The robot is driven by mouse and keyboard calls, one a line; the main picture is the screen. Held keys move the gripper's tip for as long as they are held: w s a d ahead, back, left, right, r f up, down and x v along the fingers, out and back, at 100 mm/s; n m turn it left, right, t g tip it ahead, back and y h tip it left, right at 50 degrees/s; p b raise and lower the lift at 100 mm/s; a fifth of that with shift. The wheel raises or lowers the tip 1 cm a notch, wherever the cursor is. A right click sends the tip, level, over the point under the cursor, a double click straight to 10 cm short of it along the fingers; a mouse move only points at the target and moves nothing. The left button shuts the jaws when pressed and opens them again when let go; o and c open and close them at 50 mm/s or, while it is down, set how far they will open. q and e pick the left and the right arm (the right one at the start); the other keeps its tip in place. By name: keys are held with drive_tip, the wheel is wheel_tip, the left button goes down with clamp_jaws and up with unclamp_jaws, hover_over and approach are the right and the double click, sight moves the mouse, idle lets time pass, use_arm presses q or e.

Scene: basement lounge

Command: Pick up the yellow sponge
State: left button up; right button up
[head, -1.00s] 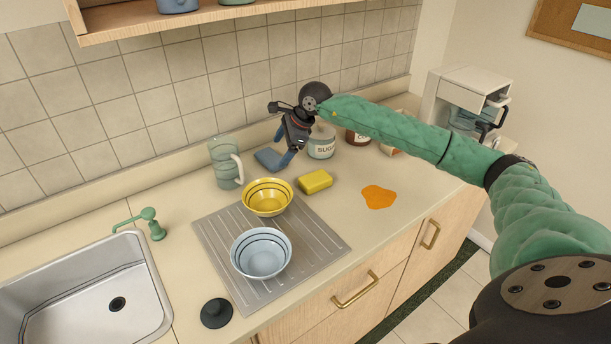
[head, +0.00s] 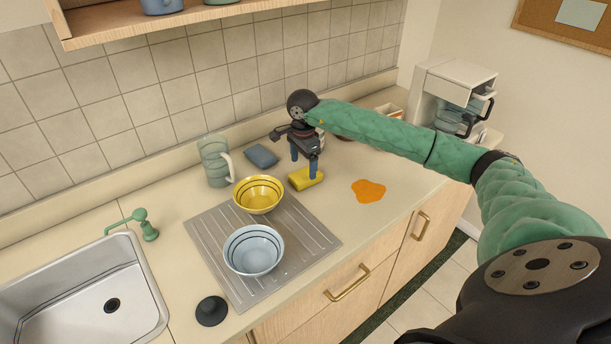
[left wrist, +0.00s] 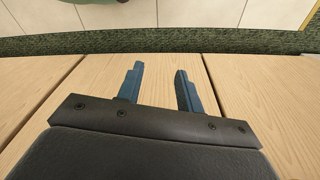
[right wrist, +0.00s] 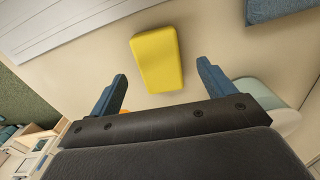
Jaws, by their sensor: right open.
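The yellow sponge (head: 304,180) lies flat on the counter, right of the yellow bowl. My right gripper (head: 303,172) is above it with fingers pointing down; one finger covers part of the sponge in the head view. In the right wrist view the whole sponge (right wrist: 157,58) shows ahead of the open, empty fingers (right wrist: 162,84), apart from them and roughly centred between them. My left gripper (left wrist: 158,82) is open and empty in the left wrist view, in front of wooden cabinet fronts; it is not in the head view.
The yellow bowl (head: 258,205) and light blue bowl (head: 252,262) stand on the metal drainboard (head: 205,238). A blue sponge-like block (head: 261,156) and a glass pitcher (head: 213,160) are behind. An orange spill (head: 368,190) lies to the right. The sink (head: 75,290) is at left.

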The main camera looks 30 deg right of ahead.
sight(304, 174)
wheel_tip(304, 174, down, 4)
drive_tip(key=p, duration=0.2)
drive_tip(key=shift+s+p, duration=0.1)
drive_tip(key=shift+p, duration=0.25)
use_arm(q)
wheel_tip(304, 174, down, 7)
drive_tip(key=s+a, duration=0.2)
drive_tip(key=shift+t, duration=0.3)
use_arm(e)
drive_tip(key=shift+f, duration=0.4)
use_arm(q)
drive_tip(key=shift+a, duration=0.1)
use_arm(e)
drive_tip(key=shift+c, duration=0.2)
use_arm(q)
drive_tip(key=shift+s+r, duration=0.1)
use_arm(e)
drive_tip(key=c, duration=1)
